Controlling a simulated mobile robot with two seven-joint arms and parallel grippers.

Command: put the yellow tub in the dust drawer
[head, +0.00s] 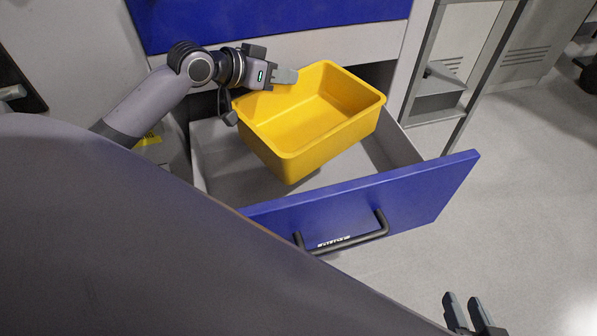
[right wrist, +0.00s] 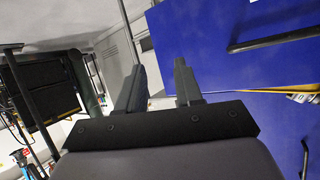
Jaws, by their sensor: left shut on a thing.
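The yellow tub (head: 310,110) is an empty open box. In the head view it is over the open dust drawer (head: 360,205), which has a grey inside, a blue front and a black handle. The tub is turned at an angle to the drawer and looks raised above its floor. My left gripper (head: 284,77) is shut on the tub's far left rim. My right gripper (head: 474,312) is at the bottom right of the head view, away from the tub. Its two fingers stand apart and empty in the right wrist view (right wrist: 158,88).
The grey and blue cabinet (head: 270,18) stands behind the drawer. A grey frame with a shelf (head: 440,100) is to its right. The grey floor (head: 530,170) at right is clear. My large arm link covers the lower left of the head view.

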